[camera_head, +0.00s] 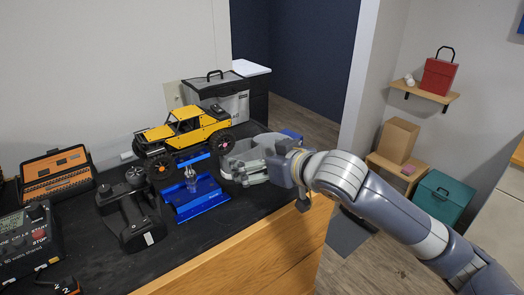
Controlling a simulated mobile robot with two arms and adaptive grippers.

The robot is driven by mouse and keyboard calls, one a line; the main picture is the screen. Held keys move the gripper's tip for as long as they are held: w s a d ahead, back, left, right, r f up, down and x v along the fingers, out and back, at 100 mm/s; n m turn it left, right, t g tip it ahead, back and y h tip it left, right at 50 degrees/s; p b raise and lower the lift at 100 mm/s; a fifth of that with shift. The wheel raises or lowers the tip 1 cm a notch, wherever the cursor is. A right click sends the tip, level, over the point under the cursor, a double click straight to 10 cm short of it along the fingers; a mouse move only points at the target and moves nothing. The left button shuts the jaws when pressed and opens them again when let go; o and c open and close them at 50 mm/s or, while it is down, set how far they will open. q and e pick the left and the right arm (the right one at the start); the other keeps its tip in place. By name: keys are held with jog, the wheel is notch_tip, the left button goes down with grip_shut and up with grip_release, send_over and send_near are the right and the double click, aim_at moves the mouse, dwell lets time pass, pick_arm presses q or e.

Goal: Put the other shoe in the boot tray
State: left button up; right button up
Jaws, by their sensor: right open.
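No shoe can be made out clearly. A flat dark grey tray or mat (345,236) lies on the floor past the bench's right end, partly hidden by the bench and my right arm; I cannot tell if it is the boot tray. A small dark shape beside my arm at its upper edge is too hidden to name. My right gripper (236,171) is open above the bench's right part, just right of the blue stand (194,200). Nothing shows clearly between its fingers. My left gripper is out of view.
The black-topped bench (185,250) holds a yellow crawler (182,130), a transmitter (130,212), an orange tool case (56,175) and a charger (28,240). A lidded bin (222,95) stands behind. A teal box (443,197) and a cardboard box (398,140) stand at right.

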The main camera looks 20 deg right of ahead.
aim_at(245, 153)
jog(key=p+x, duration=0.1)
jog(key=x, duration=0.3)
jog(key=shift+w+a+r, duration=0.1)
jog(key=shift+w+r, duration=0.05)
jog(key=shift+w, duration=0.1)
jog(key=shift+w+a+f, duration=0.1)
jog(key=shift+w+f, duration=0.1)
jog(key=shift+w, duration=0.1)
jog(key=shift+s, duration=0.1)
jog(key=c, duration=1)
jog(key=shift+r, duration=0.1)
jog(key=shift+c, duration=0.5)
pick_arm(q)
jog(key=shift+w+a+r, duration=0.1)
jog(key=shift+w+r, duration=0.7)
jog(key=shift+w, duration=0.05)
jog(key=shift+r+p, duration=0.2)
jog(key=shift+p, duration=0.15)
